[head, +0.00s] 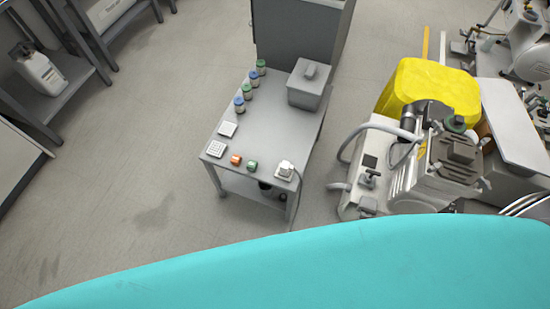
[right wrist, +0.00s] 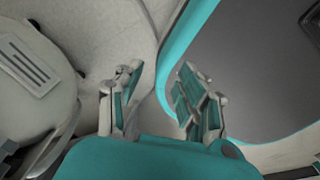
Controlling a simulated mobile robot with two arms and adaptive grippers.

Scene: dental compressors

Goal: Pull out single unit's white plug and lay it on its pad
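A white block (head: 285,170), perhaps the plug in its socket, sits at the near right corner of a grey table (head: 270,130); the detail is too small to tell. Two flat white squares (head: 227,129) (head: 215,149) lie at the table's left edge; I cannot tell whether either is the pad. A grey compressor unit (head: 455,155) with a pale hose stands right of the table. My right gripper (right wrist: 160,92) shows in the right wrist view with its teal-padded fingers apart and nothing between them. Neither gripper is in the head view.
Several small jars (head: 246,90) line the table's left edge; a lidded grey box (head: 308,84) stands at its far right. An orange jar (head: 236,160) and a green jar (head: 252,164) stand near the front. A yellow-covered thing (head: 430,85) is behind the compressor. Floor left of the table is clear.

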